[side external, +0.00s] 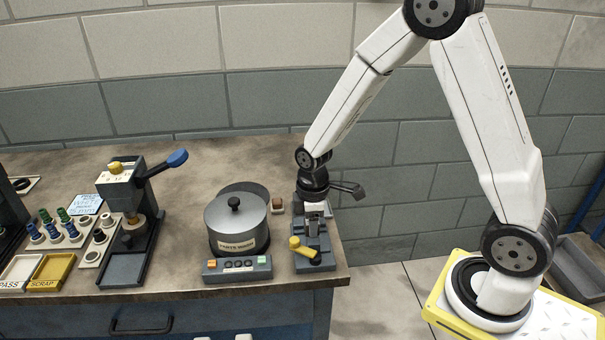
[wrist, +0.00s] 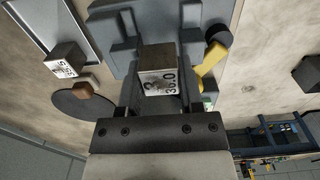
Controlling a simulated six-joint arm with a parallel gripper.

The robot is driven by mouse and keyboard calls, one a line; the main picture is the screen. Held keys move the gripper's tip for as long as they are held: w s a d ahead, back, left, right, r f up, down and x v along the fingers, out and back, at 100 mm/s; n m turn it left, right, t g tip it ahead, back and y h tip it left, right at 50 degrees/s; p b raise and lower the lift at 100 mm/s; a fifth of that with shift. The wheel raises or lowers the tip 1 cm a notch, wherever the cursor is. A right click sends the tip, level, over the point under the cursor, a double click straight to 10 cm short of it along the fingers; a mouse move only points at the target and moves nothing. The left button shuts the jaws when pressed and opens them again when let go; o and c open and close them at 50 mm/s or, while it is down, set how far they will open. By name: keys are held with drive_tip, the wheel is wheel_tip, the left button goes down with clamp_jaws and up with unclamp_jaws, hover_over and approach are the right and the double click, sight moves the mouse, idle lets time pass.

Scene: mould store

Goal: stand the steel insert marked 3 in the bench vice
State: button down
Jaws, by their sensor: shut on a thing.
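My gripper (side external: 314,208) points down over the bench vice (side external: 325,262) near the right end of the bench. In the wrist view my gripper (wrist: 158,92) is shut on a steel insert (wrist: 157,56), whose white label reads 3 and 36.0. The insert is upright, small in the side view, and over the vice's jaw area. The blue-grey vice (wrist: 118,38) surrounds it in the wrist view, with its yellow handle (wrist: 211,62) to the right. I cannot tell whether the insert touches the vice floor, as its lower end is hidden.
Another labelled steel block (wrist: 67,58) lies left of the vice in the wrist view, beside a small brown block (wrist: 81,88). A lidded pot (side external: 232,222) stands close left of the vice. A lever press (side external: 128,190) stands farther left. The bench edge is close on the right.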

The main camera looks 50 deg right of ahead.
drive_tip(key=shift+f, duration=0.25)
drive_tip(key=shift+r, duration=0.3)
idle(0.5)
idle(0.4)
unclamp_jaws()
drive_tip(key=shift+r, duration=0.1)
drive_tip(key=shift+r, duration=3.6)
